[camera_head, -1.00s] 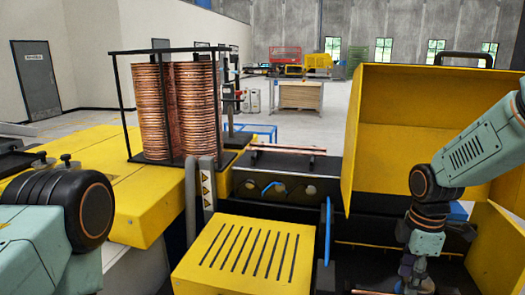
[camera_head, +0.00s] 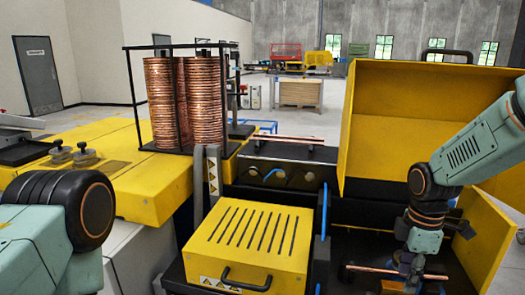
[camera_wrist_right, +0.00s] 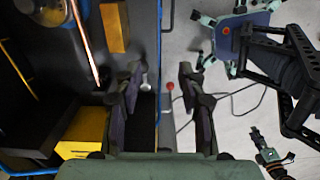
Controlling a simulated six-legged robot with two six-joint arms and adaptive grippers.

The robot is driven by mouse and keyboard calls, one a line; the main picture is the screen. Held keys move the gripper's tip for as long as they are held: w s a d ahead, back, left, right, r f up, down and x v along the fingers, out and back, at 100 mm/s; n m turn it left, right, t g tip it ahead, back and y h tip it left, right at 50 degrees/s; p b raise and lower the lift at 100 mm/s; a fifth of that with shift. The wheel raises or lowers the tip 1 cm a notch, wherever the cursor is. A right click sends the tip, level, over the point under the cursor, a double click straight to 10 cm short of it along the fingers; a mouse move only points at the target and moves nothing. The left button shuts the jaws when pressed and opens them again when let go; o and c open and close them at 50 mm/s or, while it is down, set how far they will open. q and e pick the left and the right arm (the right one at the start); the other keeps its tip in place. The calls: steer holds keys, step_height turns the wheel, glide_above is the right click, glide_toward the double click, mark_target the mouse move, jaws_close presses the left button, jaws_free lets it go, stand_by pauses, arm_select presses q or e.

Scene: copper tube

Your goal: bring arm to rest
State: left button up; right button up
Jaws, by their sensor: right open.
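My right gripper (camera_head: 405,280) is low at the right in the head view, below the bent right wrist. A copper tube (camera_head: 395,270) lies across the machine bed there. In the right wrist view my right gripper (camera_wrist_right: 160,85) is open, with a gap between its dark fingers and nothing held. A copper tube (camera_wrist_right: 86,42) shows there to the left, outside the fingers. My left arm (camera_head: 65,225) shows at the lower left of the head view; its gripper is out of view.
A yellow machine with a raised hood (camera_head: 430,110) surrounds my right arm. A slotted yellow box (camera_head: 250,240) stands at the centre front. Copper coils (camera_head: 180,100) stand in a black frame. Another tube (camera_head: 285,138) lies on the black rack. A blue bar (camera_head: 324,210) stands upright beside the box.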

steer(key=s+a+f+m+t+y+b, duration=0.1)
steer(key=s+a+f+m+t+b, duration=0.15)
steer(key=f+m, duration=0.45)
steer(key=s+a+f+m+t+b, duration=0.1)
steer(key=a+f+m+t+b, duration=0.2)
steer(key=f, duration=0.6)
arm_select(q)
step_height(320, 180, down, 19)
steer(key=b, duration=1.3)
steer(key=shift+r, duration=0.15)
arm_select(e)
steer(key=s+a+f+m+g, duration=0.1)
steer(key=s+f+m+g, duration=0.1)
steer(key=s+f, duration=1)
steer(key=s+a+f+m+g, duration=0.1)
steer(key=s+f+m+g, duration=0.2)
steer(key=s+f, duration=0.9)
steer(key=s, duration=0.5)
steer(key=shift+s+a+f+h, duration=0.2)
steer(key=shift+s+f+h, duration=0.1)
steer(key=shift+f+h, duration=0.1)
arm_select(q)
steer(key=shift+s+d+r, duration=0.1)
steer(key=shift+s+d, duration=0.05)
steer(key=shift+d, duration=0.05)
arm_select(e)
steer(key=shift+s+d+r, duration=0.1)
steer(key=shift+s+m, duration=0.1)
steer(key=shift+m, duration=0.2)
